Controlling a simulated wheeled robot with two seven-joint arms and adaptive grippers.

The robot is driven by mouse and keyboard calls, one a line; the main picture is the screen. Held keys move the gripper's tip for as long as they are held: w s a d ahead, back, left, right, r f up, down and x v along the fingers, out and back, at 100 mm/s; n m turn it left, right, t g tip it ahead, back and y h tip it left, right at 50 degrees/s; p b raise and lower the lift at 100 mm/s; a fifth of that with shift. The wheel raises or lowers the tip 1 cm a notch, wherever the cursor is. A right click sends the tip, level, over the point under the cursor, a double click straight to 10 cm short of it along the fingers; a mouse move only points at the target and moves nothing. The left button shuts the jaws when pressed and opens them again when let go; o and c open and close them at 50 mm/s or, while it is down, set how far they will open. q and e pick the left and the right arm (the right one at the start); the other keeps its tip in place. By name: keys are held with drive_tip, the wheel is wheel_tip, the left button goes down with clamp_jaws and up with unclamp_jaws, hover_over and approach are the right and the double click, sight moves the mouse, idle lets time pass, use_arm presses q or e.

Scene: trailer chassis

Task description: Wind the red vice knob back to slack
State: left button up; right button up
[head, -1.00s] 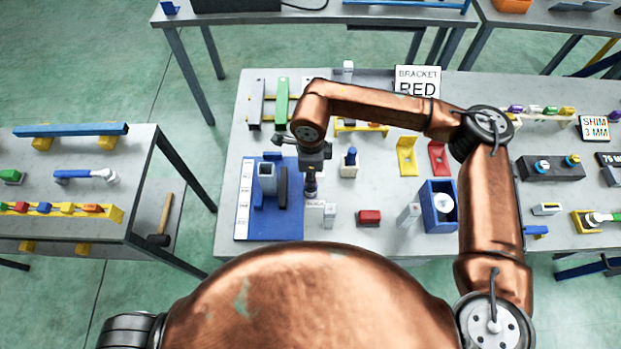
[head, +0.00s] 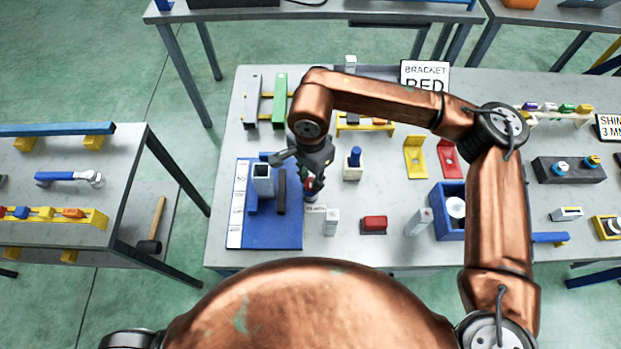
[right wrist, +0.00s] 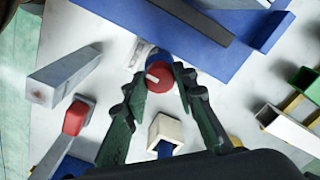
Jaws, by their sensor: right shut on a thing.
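The red vice knob (right wrist: 160,76) has a white mark on its face and sits between my fingertips in the right wrist view. My right gripper (right wrist: 161,82) is shut on it, one dark finger on each side. A bit of blue shows behind the knob; the rest of the vice body is mostly hidden there. In the head view my right gripper (head: 311,186) is low beside the right edge of the blue board (head: 272,236), and the knob is largely covered by the fingers. My left gripper is not in view.
A cream block with a blue peg (head: 353,170) stands just right of the gripper. A grey upright block (head: 332,222) and a red-topped block (head: 373,224) are in front. A blue bin (head: 447,226) is further right. Bare tabletop lies between them.

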sight(310, 182)
idle(0.3)
drive_tip(key=o, duration=1.2)
drive_tip(key=shift+c, duration=0.2)
wheel_tip(310, 182, up, 12)
drive_tip(key=shift+a, duration=0.1)
